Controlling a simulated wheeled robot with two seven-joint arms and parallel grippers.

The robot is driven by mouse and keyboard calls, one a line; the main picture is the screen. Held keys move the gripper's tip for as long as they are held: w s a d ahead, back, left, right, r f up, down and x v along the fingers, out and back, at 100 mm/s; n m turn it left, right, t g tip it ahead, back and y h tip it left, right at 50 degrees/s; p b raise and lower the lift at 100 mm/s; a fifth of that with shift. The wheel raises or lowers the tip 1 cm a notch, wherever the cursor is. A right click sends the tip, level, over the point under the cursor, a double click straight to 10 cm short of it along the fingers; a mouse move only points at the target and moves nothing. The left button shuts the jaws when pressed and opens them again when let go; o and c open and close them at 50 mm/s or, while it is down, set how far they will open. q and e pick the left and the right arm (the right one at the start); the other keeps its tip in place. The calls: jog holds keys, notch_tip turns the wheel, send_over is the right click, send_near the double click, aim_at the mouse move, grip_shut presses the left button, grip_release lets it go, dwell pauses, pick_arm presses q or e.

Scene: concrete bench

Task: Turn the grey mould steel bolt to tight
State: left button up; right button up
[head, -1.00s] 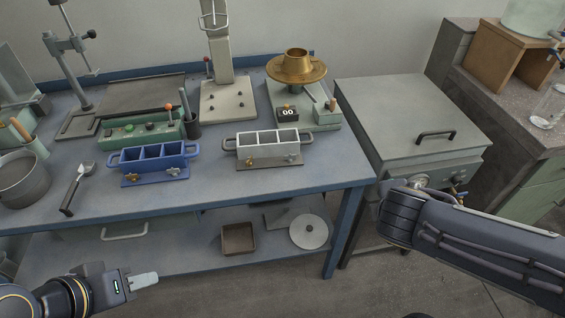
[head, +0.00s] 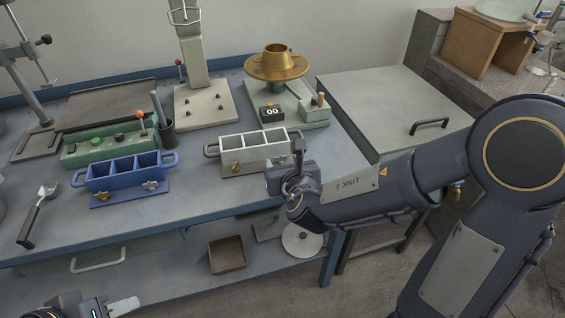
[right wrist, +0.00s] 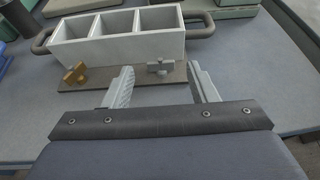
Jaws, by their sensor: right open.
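The grey mould (head: 254,151) stands on the bench, with three open compartments and a handle at each end. In the right wrist view its wall (right wrist: 118,47) stands behind a dark base plate (right wrist: 115,78). On that plate are a brass wing bolt (right wrist: 75,73) at left and the grey steel bolt (right wrist: 160,66) at right, its wing lying crosswise. In the head view my right gripper hides the steel bolt. My right gripper (right wrist: 162,82) is open and empty, its fingers spread short of the bolt, one to each side. My left gripper (head: 123,306) is low at the front left, away from the moulds.
Behind are a green control box (head: 110,147), a brass bowl (head: 276,66) on a stand and a grey cabinet (head: 395,100). A scoop (head: 37,213) lies at far left.

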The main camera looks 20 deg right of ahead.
jog(key=shift+x, duration=0.75)
jog(key=c, duration=1)
jog(key=shift+a+r+m+h, duration=0.1)
jog(key=shift+a+m+h, duration=0.15)
jog(key=shift+m+h, duration=0.55)
jog(key=m+h, duration=0.1)
jog(key=m+g+h, duration=0.1)
jog(key=h, duration=0.1)
jog(key=shift+w+a+m+h, duration=0.1)
jog(key=shift+a+m+h, duration=0.1)
jog(key=shift+m+h, duration=0.15)
jog(key=o, duration=1)
